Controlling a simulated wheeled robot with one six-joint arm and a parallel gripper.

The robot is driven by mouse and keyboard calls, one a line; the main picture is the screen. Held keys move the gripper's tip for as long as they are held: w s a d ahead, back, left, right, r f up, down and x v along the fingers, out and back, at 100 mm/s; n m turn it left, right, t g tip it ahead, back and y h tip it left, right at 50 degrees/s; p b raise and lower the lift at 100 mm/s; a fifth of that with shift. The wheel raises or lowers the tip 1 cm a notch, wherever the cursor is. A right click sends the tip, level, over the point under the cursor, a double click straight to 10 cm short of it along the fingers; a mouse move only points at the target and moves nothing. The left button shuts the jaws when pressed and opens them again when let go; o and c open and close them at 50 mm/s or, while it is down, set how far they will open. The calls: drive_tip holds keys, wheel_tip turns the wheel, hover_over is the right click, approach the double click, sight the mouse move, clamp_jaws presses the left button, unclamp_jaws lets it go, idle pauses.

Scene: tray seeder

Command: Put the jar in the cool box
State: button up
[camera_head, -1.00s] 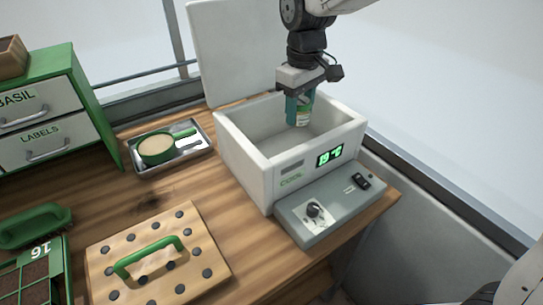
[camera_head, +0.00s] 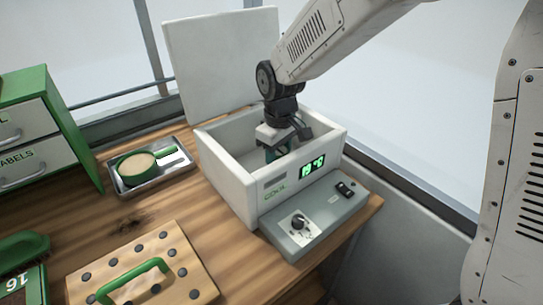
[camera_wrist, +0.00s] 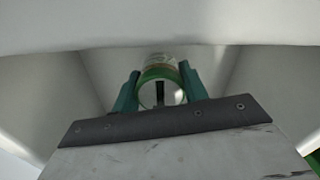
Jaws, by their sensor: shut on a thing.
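The cool box (camera_head: 228,180) is a white open-topped box on the wooden bench, with its lid (camera_head: 222,62) raised at the back and a green-lit display on its front. My gripper (camera_head: 277,152) reaches down inside the box opening. In the wrist view my gripper (camera_wrist: 160,92) has its two teal fingers shut on the jar (camera_wrist: 158,72), which has a green band and a pale label. The box's inner walls surround it there. In the head view the jar is mostly hidden by the gripper and the front wall. I cannot tell whether it touches the floor of the box.
A grey control panel (camera_head: 325,212) with a knob and a switch sits before the box. A metal tray (camera_head: 176,170) with a green-rimmed sieve (camera_head: 137,167) is to the left. A board with a green handle (camera_head: 135,280) lies in front. Drawers (camera_head: 35,150) stand at far left.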

drive_tip(key=shift+f, duration=0.1)
drive_tip(key=shift+f, duration=0.5)
drive_tip(key=o, duration=1)
